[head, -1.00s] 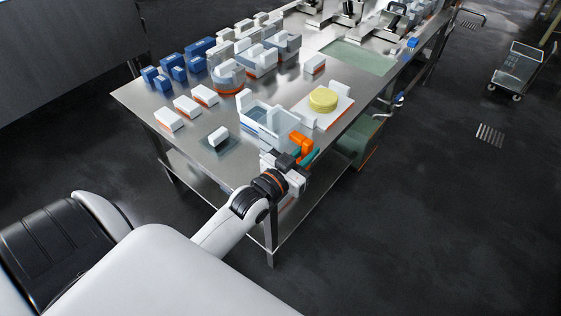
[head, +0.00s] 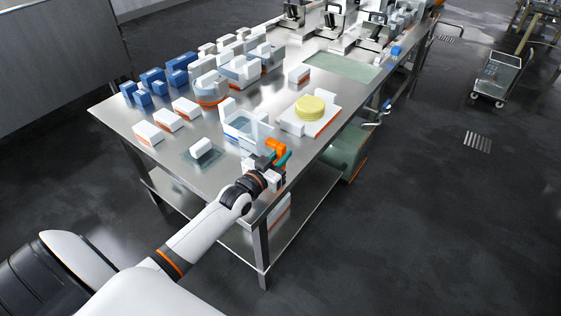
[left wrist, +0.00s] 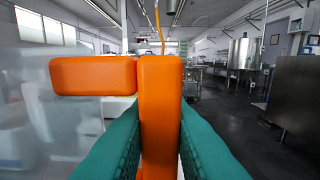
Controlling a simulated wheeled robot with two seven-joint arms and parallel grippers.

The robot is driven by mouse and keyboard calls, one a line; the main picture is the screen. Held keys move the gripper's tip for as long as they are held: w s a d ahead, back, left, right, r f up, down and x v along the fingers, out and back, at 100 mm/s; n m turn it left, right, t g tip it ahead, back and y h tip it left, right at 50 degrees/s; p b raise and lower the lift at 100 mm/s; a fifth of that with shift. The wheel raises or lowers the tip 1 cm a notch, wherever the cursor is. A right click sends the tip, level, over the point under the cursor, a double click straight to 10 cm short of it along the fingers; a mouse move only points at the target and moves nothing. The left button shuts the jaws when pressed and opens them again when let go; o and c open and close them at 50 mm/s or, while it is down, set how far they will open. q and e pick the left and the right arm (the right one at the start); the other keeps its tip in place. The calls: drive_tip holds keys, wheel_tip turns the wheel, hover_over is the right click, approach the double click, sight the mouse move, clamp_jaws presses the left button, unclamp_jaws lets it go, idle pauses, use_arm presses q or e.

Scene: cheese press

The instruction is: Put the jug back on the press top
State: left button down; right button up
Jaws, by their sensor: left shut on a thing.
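My left gripper (head: 272,170) has its teal fingers shut on an orange bar-shaped handle (head: 276,147) at the table's front edge. In the left wrist view the upright orange handle (left wrist: 160,110) stands between the two teal fingers (left wrist: 160,145). A crossbar runs left from its top, in front of a pale translucent wall (left wrist: 45,120). This looks like the jug's handle and side, but the jug's full outline is not clear. Presses (head: 372,32) stand at the far end of the table, partly cut off. My right gripper is not in view.
The steel table (head: 130,112) carries a translucent white-cornered container (head: 232,128) beside the handle. A yellow cheese (head: 310,106) lies on a white board (head: 327,121). White and blue blocks stand to the left. A green bin (head: 350,158) is below the right edge.

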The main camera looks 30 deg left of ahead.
use_arm(q)
drive_tip(key=shift+f, duration=0.85)
drive_tip(key=shift+f, duration=0.15)
drive_tip(key=c, duration=1.3)
unclamp_jaws()
drive_tip(key=shift+r, duration=0.2)
drive_tip(key=s, duration=0.8)
drive_tip(key=s+a, duration=0.1)
drive_tip(key=s, duration=0.3)
